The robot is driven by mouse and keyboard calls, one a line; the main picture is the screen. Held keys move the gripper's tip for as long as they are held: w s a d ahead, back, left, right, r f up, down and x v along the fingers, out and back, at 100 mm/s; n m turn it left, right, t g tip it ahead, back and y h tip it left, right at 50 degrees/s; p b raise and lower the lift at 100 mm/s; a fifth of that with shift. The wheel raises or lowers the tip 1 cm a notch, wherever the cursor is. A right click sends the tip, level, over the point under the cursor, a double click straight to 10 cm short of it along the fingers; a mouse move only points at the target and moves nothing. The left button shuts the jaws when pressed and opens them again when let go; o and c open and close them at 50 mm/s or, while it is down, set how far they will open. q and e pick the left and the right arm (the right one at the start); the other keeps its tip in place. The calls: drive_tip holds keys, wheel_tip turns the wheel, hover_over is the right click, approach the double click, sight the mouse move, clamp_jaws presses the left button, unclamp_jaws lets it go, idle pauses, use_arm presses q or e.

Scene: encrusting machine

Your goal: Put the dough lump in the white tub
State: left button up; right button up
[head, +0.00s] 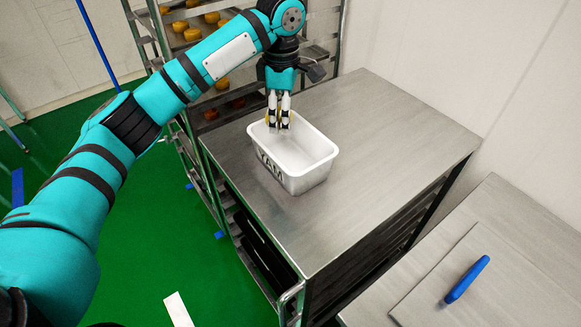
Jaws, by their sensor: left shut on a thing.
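The white tub (296,183) stands upright on the steel table, with dark letters on its front side. My left gripper (279,124) points down over the tub's back left part, with its fingertips at about the height of the rim or just inside it. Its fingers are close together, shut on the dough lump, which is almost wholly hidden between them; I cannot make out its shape. The tub's floor that shows looks bare. My right gripper is not in view.
The steel table (400,130) is clear around the tub. A rack (330,40) with several yellow-orange pieces stands behind it. At the lower right, a blue-handled tool (467,279) lies on a flat panel on another steel table (530,240). The floor is green.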

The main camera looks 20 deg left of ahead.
use_arm(q)
hover_over(284, 156)
wheel_tip(284, 156, down, 6)
drive_tip(key=shift+a+r, duration=0.1)
drive_tip(key=shift+r, duration=0.1)
drive_tip(key=shift+f, duration=2.15)
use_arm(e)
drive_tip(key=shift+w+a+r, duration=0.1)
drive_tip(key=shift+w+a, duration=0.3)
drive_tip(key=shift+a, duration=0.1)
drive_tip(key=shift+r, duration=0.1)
use_arm(q)
drive_tip(key=shift+p, duration=0.35)
drive_tip(key=o, duration=1.2)
drive_tip(key=shift+f, duration=0.15)
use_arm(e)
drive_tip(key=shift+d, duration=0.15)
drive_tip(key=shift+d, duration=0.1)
use_arm(q)
wheel_tip(284, 156, up, 12)
drive_tip(key=shift+r, duration=0.2)
